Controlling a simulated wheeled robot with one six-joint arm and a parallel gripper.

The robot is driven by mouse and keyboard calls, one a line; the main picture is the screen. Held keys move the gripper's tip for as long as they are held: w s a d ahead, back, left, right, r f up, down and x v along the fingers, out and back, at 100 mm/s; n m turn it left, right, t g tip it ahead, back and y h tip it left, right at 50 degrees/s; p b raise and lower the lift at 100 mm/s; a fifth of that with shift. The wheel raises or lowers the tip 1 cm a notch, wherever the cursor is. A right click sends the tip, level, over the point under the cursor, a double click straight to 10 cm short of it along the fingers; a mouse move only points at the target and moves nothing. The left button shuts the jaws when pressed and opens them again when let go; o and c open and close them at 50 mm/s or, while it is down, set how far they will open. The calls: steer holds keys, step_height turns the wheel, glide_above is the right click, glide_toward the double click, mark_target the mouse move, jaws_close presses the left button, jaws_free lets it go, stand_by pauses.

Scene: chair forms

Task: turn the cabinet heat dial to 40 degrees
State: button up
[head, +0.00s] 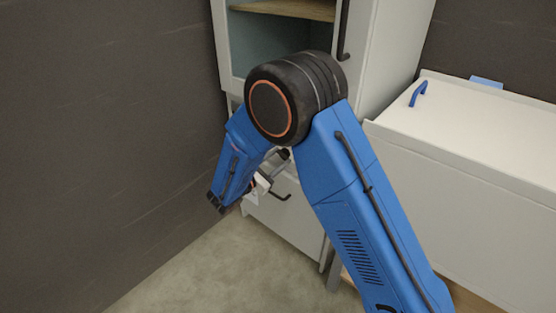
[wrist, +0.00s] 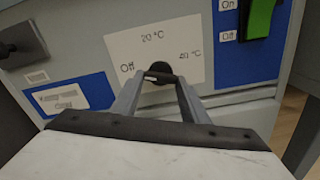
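The heat dial (wrist: 158,70) is a small black knob in the wrist view, on a white plate (wrist: 128,48) marked Off at left, 20 °C at top and 40 °C at right. My gripper (wrist: 160,80) reaches up to the knob, one grey finger on each side of it. The fingertips are very close to the knob; I cannot tell whether they press on it. They partly cover the knob, and its pointer setting is not readable. In the head view my gripper (head: 265,182) is beside the cabinet (head: 385,50), largely hidden by my blue arm.
A green switch (wrist: 261,17) with On and Off labels sits right of the plate. A dark grey part (wrist: 20,46) and a label (wrist: 60,98) are at left.

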steer(key=m, duration=1.4)
steer(key=shift+a+r+m, duration=0.15)
steer(key=shift+r+m, duration=0.05)
steer(key=shift+m, duration=0.2)
steer(key=m, duration=0.6)
steer(key=shift+r, duration=0.1)
steer(key=m, duration=0.7)
steer(key=shift+s+r, duration=0.1)
stand_by(0.4)
steer(key=o, duration=1.1)
steer(key=shift+c, duration=0.2)
